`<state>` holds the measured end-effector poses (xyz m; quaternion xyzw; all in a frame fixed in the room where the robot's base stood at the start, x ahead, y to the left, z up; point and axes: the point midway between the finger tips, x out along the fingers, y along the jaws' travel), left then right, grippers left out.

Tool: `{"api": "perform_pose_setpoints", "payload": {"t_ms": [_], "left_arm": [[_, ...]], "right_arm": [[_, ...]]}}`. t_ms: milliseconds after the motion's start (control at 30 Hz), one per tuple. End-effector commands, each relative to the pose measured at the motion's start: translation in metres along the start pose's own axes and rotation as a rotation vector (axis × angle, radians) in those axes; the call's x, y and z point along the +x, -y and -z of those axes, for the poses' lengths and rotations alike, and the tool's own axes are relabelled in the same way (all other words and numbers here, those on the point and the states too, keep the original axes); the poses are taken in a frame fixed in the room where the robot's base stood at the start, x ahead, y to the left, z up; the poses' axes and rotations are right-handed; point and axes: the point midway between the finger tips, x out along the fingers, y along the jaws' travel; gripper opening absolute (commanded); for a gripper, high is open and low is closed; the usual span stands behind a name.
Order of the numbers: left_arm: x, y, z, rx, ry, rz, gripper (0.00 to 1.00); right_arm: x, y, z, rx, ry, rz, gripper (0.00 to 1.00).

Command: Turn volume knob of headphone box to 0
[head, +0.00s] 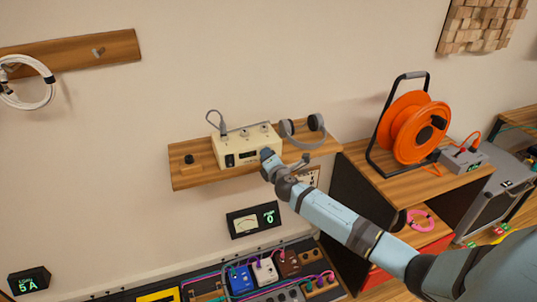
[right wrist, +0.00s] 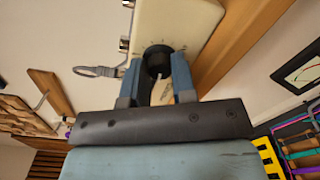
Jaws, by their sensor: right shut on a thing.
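The headphone box (head: 238,146) is cream-coloured and sits on a wooden wall shelf, with knobs and jacks on top and a dark display on its front. My right gripper (head: 267,153) reaches its front right side. In the right wrist view, the black volume knob (right wrist: 158,60) sits on the box face (right wrist: 180,22) between the two blue-grey fingers of my right gripper (right wrist: 158,75). The fingers are shut on the knob. A small pale mark shows on the knob. The display's reading is too small to tell. My left gripper is not in view.
Headphones (head: 302,130) lie on the shelf (head: 185,175) right of the box. A meter panel (head: 254,219) with a green 0 hangs below. An orange cable reel (head: 413,128) stands on a cabinet at right. Effect pedals (head: 264,272) lie below.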

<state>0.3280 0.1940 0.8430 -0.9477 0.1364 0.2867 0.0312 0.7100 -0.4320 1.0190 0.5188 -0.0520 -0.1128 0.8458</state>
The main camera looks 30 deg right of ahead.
Motion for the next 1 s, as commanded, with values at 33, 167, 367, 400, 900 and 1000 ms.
{"api": "perform_pose_setpoints", "payload": {"t_ms": [33,167,367,400,900,1000], "left_arm": [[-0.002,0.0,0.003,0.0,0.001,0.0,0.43],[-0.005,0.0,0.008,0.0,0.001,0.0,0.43],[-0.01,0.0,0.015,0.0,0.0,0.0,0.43],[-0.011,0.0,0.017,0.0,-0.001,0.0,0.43],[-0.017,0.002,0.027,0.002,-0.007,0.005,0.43],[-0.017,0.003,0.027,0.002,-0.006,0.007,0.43]], "right_arm": [[0.0,-0.002,-0.001,-0.045,0.0,0.0,0.01],[0.0,-0.002,-0.001,-0.169,0.004,0.001,0.01],[0.0,-0.001,-0.001,-0.345,0.01,0.001,0.01],[0.0,-0.001,-0.001,-0.377,0.011,0.002,0.01],[0.0,0.001,0.0,-0.619,0.02,0.003,0.01],[0.0,0.001,0.0,-0.634,0.02,0.003,0.01]]}}
